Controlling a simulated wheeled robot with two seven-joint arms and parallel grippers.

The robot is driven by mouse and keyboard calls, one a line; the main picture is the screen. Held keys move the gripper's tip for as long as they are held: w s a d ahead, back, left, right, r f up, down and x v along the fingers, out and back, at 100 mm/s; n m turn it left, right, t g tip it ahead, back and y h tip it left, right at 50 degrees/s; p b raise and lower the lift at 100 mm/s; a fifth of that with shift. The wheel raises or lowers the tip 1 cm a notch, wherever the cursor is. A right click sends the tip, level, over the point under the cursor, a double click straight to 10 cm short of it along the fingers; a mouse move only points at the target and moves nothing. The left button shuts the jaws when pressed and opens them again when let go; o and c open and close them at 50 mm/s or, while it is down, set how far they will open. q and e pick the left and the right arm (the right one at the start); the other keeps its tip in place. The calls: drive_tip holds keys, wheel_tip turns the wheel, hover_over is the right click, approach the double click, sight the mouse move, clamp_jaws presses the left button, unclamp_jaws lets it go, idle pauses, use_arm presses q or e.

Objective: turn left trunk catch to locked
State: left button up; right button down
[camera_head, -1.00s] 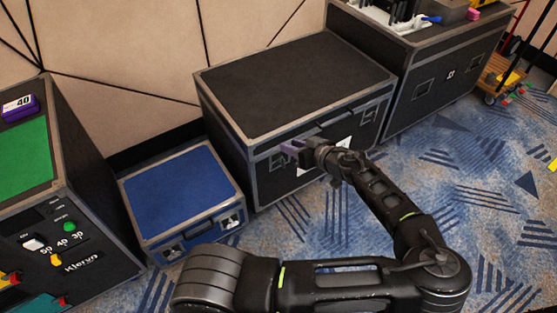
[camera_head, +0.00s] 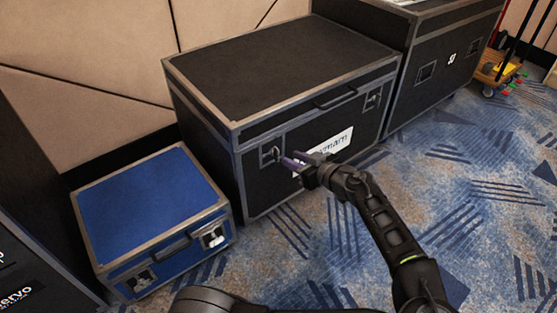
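The black trunk (camera_head: 280,75) stands in the middle with its lid closed. Its left catch (camera_head: 270,154) is a small metal piece in a recessed plate at the left of the front face. The right catch (camera_head: 373,98) is at the right end of that face. Nothing shows between the fingers. Whether a finger touches the catch I cannot tell.
A blue case (camera_head: 150,205) stands on the floor left of the trunk. A larger black case (camera_head: 450,60) stands to its right. A dark case (camera_head: 30,250) is at the left edge. The patterned carpet (camera_head: 480,190) at right is clear.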

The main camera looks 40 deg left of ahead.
sight(275, 154)
use_arm(q)
drive_tip(key=b+x, duration=0.2)
drive_tip(key=x, duration=0.5)
drive_tip(key=shift+a, duration=0.35)
drive_tip(key=shift+w+f, duration=0.1)
drive_tip(key=shift+f, duration=0.05)
drive_tip(key=shift+c, duration=0.6)
clamp_jaws()
